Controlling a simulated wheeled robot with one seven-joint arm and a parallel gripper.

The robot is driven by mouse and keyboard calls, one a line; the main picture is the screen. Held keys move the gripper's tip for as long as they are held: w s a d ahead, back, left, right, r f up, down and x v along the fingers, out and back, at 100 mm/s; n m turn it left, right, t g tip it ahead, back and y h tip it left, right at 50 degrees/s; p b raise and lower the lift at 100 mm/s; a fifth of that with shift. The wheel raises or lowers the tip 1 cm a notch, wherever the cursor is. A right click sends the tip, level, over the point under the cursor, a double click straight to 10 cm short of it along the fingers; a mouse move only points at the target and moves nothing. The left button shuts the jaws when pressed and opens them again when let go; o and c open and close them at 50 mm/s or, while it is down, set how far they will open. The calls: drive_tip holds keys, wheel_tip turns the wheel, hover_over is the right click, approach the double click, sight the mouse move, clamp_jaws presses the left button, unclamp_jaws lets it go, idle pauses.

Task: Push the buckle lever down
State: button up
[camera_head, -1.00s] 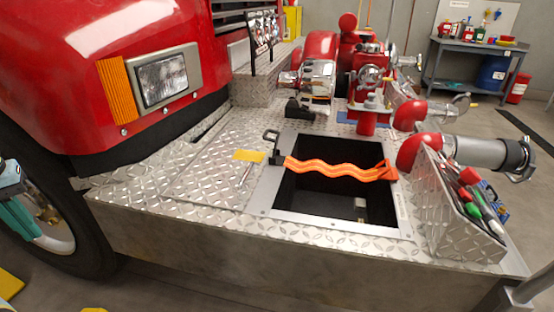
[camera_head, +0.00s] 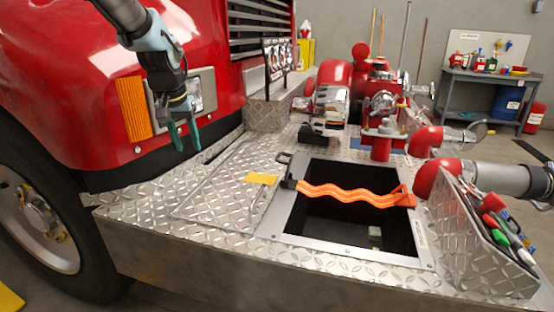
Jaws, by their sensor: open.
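The orange wavy strap (camera_head: 350,194) spans the open dark compartment in the diamond-plate bumper. Its left end meets a small black buckle (camera_head: 289,184) at the compartment's left rim. The dark buckle lever (camera_head: 284,158) stands raised at the far side of the buckle, with a loop-shaped end. My gripper (camera_head: 185,140) hangs fingers-down in front of the headlight, above the bumper and to the left of the buckle. Its teal fingers are apart with nothing between them, and it touches neither the strap nor the lever.
A yellow label (camera_head: 261,179) lies on the plate left of the buckle. The red truck body (camera_head: 100,80) and headlight are close behind my gripper. Red and chrome pump fittings (camera_head: 382,125) stand behind the compartment. A tool tray (camera_head: 470,230) sits at its right.

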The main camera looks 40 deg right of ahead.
drive_tip(key=s+d+r+m+h+b, duration=0.15)
drive_tip(key=s+d, duration=0.25)
drive_tip(key=d, duration=0.7)
drive_tip(key=s+d+m, duration=0.2)
drive_tip(key=s+d, duration=0.2)
drive_tip(key=d, duration=0.6)
drive_tip(key=p+x, duration=0.1)
drive_tip(key=x, duration=0.4)
drive_tip(key=p+x, duration=0.1)
drive_tip(key=x, duration=0.4)
drive_tip(key=shift+s+d+f, duration=0.1)
drive_tip(key=shift+d+f, duration=0.2)
drive_tip(key=shift+d, duration=0.05)
clamp_jaws()
